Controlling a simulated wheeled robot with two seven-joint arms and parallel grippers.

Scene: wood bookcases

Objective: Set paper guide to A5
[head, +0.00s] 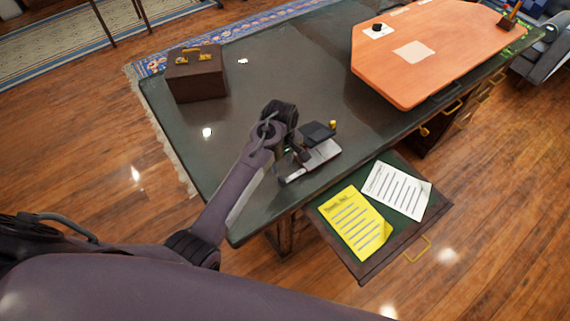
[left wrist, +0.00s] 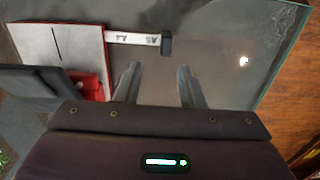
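The hole punch (head: 322,154) stands on the dark green desk top, with a dark lever and a pale base. In the left wrist view its grey base (left wrist: 75,45) has red edges. The paper guide (left wrist: 132,38) is a pale bar sticking out of that base, with upside-down size marks that look like A4 and A5, and a dark end stop (left wrist: 167,44). The guide also shows in the head view (head: 294,175). My left gripper (left wrist: 158,70) is open and empty, its fingertips just short of the end stop, apart from it in the picture. My right gripper is not in view.
A brown case (head: 197,82) stands at the desk's far left. An orange board (head: 440,35) lies at the right. An open drawer (head: 365,268) juts from the front, holding a yellow sheet (head: 354,222) and a white sheet (head: 396,190). The desk top (head: 230,110) around the case is mostly clear.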

